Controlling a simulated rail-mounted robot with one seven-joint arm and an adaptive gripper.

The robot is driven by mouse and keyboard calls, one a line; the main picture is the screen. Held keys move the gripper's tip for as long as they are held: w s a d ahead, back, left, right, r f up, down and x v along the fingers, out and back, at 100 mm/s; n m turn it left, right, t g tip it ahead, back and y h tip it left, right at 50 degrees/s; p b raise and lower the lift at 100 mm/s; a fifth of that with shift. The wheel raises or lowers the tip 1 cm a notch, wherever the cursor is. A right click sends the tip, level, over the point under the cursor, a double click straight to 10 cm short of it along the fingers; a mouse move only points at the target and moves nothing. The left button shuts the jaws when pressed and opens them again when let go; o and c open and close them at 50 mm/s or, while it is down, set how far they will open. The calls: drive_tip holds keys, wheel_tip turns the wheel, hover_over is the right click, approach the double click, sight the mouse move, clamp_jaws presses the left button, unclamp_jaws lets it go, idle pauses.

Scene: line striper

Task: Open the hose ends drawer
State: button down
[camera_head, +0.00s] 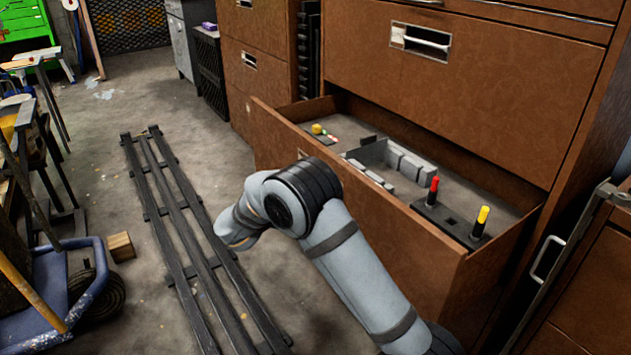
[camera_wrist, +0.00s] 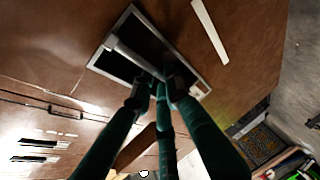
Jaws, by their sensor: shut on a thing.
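A wide brown drawer (camera_head: 425,250) in the head view stands pulled out from its cabinet, with its inside showing. In the wrist view, its front (camera_wrist: 250,55) carries a pale-framed dark recess with a light bar handle (camera_wrist: 128,54). My gripper (camera_wrist: 162,84) is at this recess, with its dark green fingers shut on the handle. In the head view, my grey arm crosses in front of the drawer and hides the handle and my gripper. I cannot read a label on the drawer.
The drawer holds grey blocks (camera_head: 408,165), a red-topped piece (camera_head: 434,188), a yellow-topped piece (camera_head: 480,222) and small colored items. Dark rails (camera_head: 180,225) lie on the floor to the left. A wooden block (camera_head: 121,247) and blue-framed cart (camera_head: 60,290) stand beyond them.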

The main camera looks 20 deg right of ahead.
drive_tip(key=shift+s, duration=0.1)
drive_tip(key=c, duration=2)
unclamp_jaws()
drive_tip(key=v, duration=1.2)
